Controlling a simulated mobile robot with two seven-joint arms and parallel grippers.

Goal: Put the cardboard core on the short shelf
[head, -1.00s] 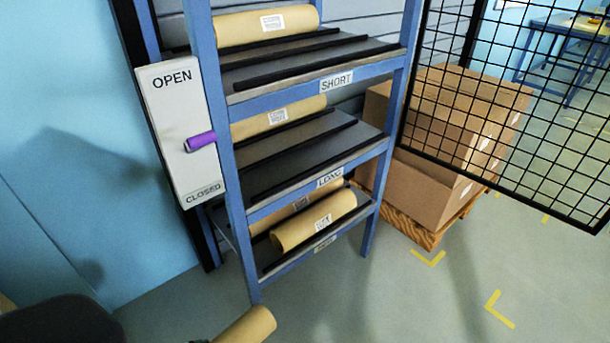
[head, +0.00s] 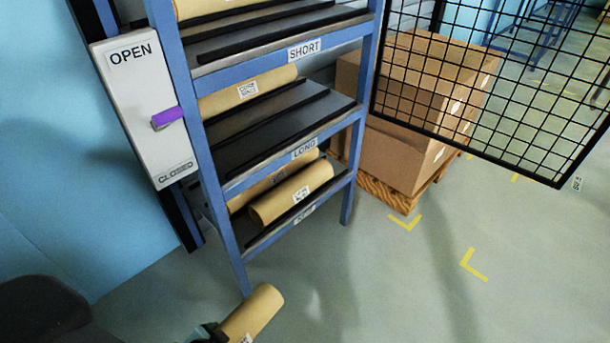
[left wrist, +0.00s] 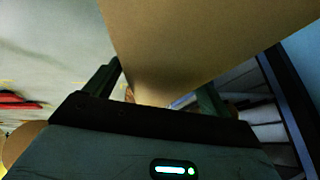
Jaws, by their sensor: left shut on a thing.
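The cardboard core (head: 252,312) is a tan tube at the bottom of the head view, in front of the rack and tilted up to the right. My left gripper (head: 208,333) is shut on it near its lower end. In the left wrist view the core (left wrist: 200,40) fills the upper middle, between the two fingers of the gripper (left wrist: 158,88). The short shelf (head: 240,42) is the upper one in view, with a SHORT label (head: 304,49) on its front edge. A tan core (head: 205,7) lies at its back. My right gripper is not in view.
The long shelf (head: 270,125) holds one core at its back; the bottom shelf holds two. A panel marked OPEN and CLOSED (head: 135,85), with a purple handle (head: 167,118), is left of the rack. A mesh door (head: 500,90) and boxes on a pallet (head: 395,190) stand right.

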